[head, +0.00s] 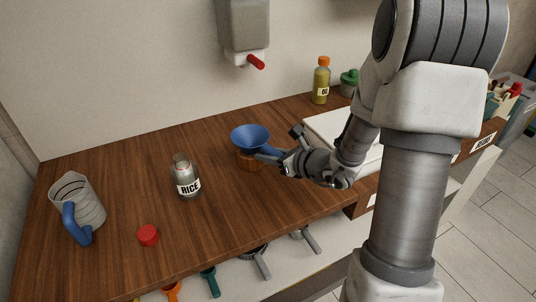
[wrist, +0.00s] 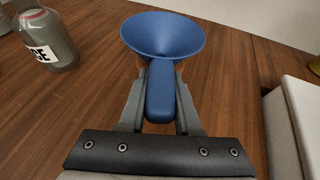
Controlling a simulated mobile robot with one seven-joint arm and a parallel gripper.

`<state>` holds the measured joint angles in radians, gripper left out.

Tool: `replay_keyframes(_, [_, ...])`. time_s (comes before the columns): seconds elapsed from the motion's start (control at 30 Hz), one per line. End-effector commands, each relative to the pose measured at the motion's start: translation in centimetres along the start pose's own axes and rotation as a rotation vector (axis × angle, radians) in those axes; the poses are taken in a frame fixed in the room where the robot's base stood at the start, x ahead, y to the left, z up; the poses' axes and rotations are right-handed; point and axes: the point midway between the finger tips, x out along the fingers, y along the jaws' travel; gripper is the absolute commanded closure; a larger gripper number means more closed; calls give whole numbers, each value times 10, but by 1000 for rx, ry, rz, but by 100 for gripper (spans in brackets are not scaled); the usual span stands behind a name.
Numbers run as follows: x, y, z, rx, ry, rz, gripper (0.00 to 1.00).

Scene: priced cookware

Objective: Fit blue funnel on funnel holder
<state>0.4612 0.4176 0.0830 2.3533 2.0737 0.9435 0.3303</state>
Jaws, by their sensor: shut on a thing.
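The blue funnel (head: 250,136) is upright, wide mouth up, over the middle of the wooden counter; it also shows in the wrist view (wrist: 163,38). My gripper (head: 262,156) is shut on the funnel's blue handle, which lies between the two fingers in the wrist view (wrist: 160,78). A brown wooden piece, seemingly the funnel holder (head: 246,160), shows directly below the funnel. The funnel and my gripper hide much of it. I cannot tell whether the funnel rests in it or hangs just above it.
A glass rice jar (head: 188,182) stands left of the funnel, with a red cap (head: 148,235) nearer the front. A measuring jug (head: 80,208) is at far left. A white-topped block (head: 330,127) is to the right. A wall dispenser (head: 246,30) hangs behind.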

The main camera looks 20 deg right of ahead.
Motion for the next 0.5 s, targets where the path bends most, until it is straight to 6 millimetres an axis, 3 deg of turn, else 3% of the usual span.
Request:
replay_keyframes(0.1, [0, 0, -3, 3, 8, 0, 100])
replay_keyframes(0.13, [0, 0, -4, 3, 8, 0, 66])
replay_keyframes(0.3, [0, 0, -3, 2, 6, 0, 36])
replay_keyframes(0.5, [0, 0, -2, 2, 5, 0, 33])
